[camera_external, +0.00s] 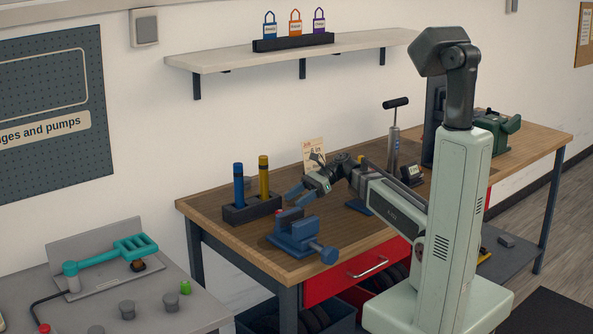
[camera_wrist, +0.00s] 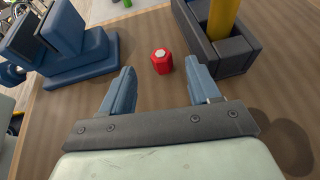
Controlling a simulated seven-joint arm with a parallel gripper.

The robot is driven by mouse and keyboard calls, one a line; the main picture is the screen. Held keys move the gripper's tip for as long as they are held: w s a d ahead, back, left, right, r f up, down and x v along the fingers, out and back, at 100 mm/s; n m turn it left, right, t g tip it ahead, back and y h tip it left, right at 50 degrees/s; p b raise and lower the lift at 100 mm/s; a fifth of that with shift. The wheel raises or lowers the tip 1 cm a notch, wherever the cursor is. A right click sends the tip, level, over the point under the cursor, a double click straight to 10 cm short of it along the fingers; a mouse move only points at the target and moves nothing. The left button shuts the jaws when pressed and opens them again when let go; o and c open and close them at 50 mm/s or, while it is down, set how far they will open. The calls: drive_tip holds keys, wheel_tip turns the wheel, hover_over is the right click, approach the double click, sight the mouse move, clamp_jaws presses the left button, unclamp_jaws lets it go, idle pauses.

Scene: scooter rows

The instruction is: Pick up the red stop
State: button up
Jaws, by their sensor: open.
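The external view shows my gripper (camera_external: 299,197) low over the bench, just above the blue vise (camera_external: 297,233) and right of the dark holder (camera_external: 251,208). I cannot make out this stop in the external view. Another small red piece (camera_external: 44,328) shows at the lower left on the grey table.
The vise (camera_wrist: 75,45) stands left of the stop and the holder (camera_wrist: 222,52) close to its right, with a yellow-handled tool (camera_external: 263,176) and a blue one (camera_external: 238,184) upright in it. The grey table (camera_external: 205,312) holds a green stop (camera_external: 185,287) and grey ones.

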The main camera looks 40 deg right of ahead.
sight(282, 210)
drive_tip(key=shift+a+f, duration=0.25)
drive_tip(key=shift+f, duration=0.15)
drive_tip(key=shift+x, duration=3.55)
drive_tip(key=shift+c, duration=0.2)
drive_tip(key=c, duration=1)
drive_tip(key=shift+r, duration=0.1)
